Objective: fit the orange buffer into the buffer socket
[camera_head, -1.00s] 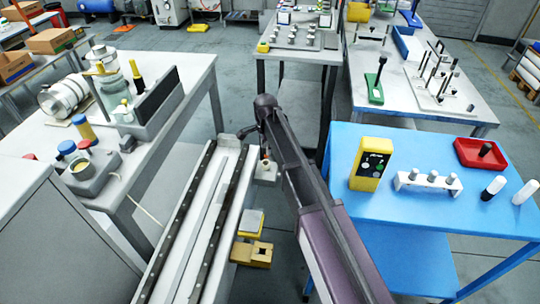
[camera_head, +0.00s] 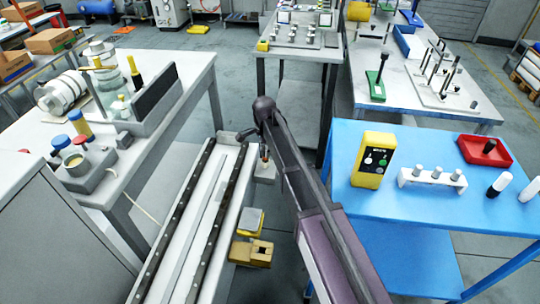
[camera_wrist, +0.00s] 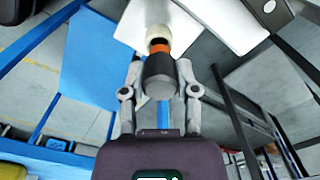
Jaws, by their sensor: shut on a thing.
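My gripper (camera_wrist: 160,72) is shut on the orange buffer (camera_wrist: 159,49) in the wrist view. The buffer has a dark body, an orange band and a pale rounded tip that points away from the palm. In the head view my gripper (camera_head: 264,152) is small and partly hidden by my arm, beside the far end of a long pale rail unit (camera_head: 180,262). A small grey block (camera_head: 265,172) lies below the gripper there. I cannot tell for certain which part is the buffer socket, or whether the buffer touches anything.
A blue table (camera_head: 400,222) on the right holds a yellow control box (camera_head: 372,160), a white holder and a red tray (camera_head: 485,151). A cluttered grey table stands left.

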